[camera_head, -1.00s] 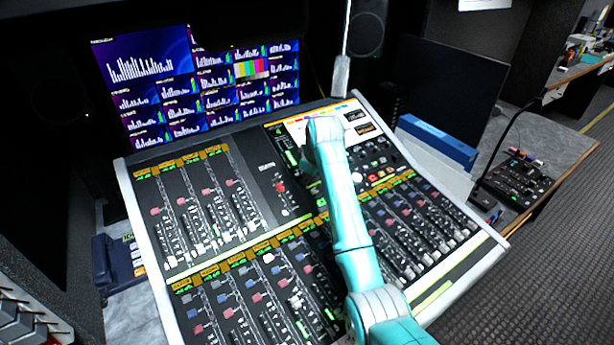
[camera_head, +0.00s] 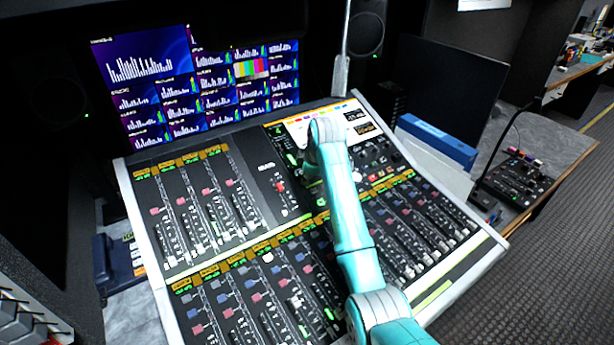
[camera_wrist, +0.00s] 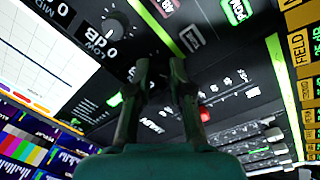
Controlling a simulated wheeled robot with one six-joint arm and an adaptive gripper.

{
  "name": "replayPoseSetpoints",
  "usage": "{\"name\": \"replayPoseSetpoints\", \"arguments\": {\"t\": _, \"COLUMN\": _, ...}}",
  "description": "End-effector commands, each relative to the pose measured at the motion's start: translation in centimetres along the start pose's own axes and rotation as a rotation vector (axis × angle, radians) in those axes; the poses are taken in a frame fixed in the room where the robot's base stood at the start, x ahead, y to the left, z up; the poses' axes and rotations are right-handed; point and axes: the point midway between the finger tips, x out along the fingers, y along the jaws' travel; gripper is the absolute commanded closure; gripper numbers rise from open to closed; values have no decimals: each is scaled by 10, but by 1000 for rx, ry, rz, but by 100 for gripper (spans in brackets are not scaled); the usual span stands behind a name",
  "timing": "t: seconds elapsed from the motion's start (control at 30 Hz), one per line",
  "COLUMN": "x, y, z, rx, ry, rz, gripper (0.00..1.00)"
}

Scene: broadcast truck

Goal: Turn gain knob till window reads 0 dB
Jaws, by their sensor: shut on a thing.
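My gripper (camera_wrist: 160,68) is shut at the console's upper panel in the wrist view. Its two dark fingers stand on either side of a small dark knob (camera_wrist: 160,84), which I take for the gain knob; it is mostly hidden and its pointer cannot be seen. A second black knob with a white tick ring (camera_wrist: 116,24) sits just beyond the fingers, by the labels LOW, dB and 0. In the head view my arm hides the fingertips and the knob.
The mixing console (camera_head: 137,207) has several rows of faders and small knobs. A meter screen (camera_head: 140,75) stands behind it. A blue box (camera_head: 437,140) lies at its upper right, and a small control panel (camera_head: 515,180) sits on the side desk.

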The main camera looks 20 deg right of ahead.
Motion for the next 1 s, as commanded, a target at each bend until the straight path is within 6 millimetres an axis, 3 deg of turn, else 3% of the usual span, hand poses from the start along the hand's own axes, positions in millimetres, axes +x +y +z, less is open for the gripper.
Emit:
{"name": "replayPoseSetpoints", "arguments": {"t": 0.13, "x": 0, "y": 0, "z": 0, "rx": 0, "ry": 0, "rz": 0, "gripper": 100}}
{"name": "replayPoseSetpoints", "arguments": {"t": 0.17, "x": 0, "y": 0, "z": 0, "rx": 0, "ry": 0, "rz": 0, "gripper": 77}}
{"name": "replayPoseSetpoints", "arguments": {"t": 0.27, "x": 0, "y": 0, "z": 0, "rx": 1, "ry": 0, "rz": 0, "gripper": 54}}
{"name": "replayPoseSetpoints", "arguments": {"t": 0.67, "x": -5, "y": 0, "z": 0, "rx": 1, "ry": 0, "rz": 1, "gripper": 54}}
{"name": "replayPoseSetpoints", "arguments": {"t": 1.0, "x": -64, "y": 1, "z": 0, "rx": 1, "ry": 1, "rz": 4, "gripper": 54}}
